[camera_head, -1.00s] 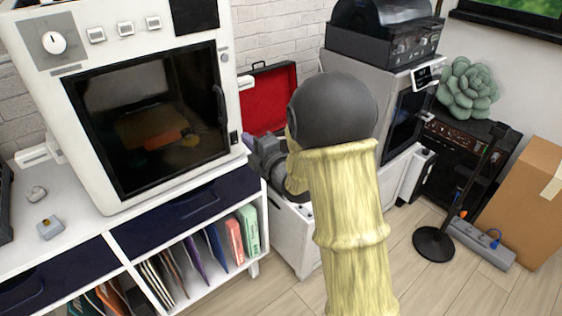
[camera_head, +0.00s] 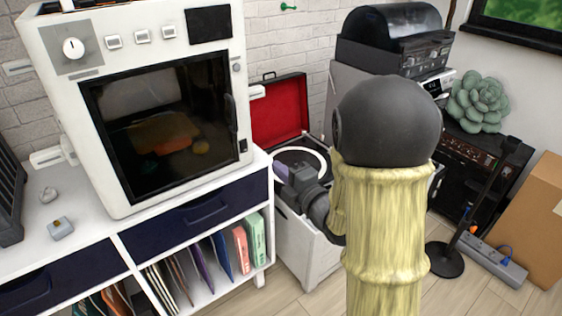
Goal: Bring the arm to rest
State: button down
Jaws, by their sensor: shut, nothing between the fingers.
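My arm rises in the middle right of the head view, a pale yellow column with a dark round joint on top. It is folded, and its dark end reaches out to the left from behind the column. My gripper (camera_head: 283,172) shows small there, in front of the open record player (camera_head: 298,152) with its red-lined lid. It is shut and holds nothing. Part of the wrist is hidden behind the arm.
A white cabinet with an oven-like machine (camera_head: 165,125) stands close on the left. A black-topped machine (camera_head: 390,40), a green succulent (camera_head: 478,100), a black amplifier (camera_head: 480,155), a power strip (camera_head: 495,262) and a cardboard box (camera_head: 530,215) are at the right. Some bare floor shows low right.

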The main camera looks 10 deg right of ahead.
jog(key=shift+f, duration=0.1)
jog(key=s+d+f+m+g+h, duration=0.55)
jog(key=f+m+h, duration=0.2)
jog(key=m, duration=0.55)
jog(key=s+a+f+m+g, duration=0.1)
jog(key=s+f+m+g, duration=0.1)
jog(key=s+m+g, duration=0.4)
jog(key=s+a+f+m+g, duration=0.1)
jog(key=s+f+m+g, duration=0.1)
jog(key=s+m, duration=0.35)
notch_tip(320, 180, up, 28)
jog(key=s+n+p, duration=0.1)
jog(key=p, duration=2.7)
jog(key=shift+n, duration=0.35)
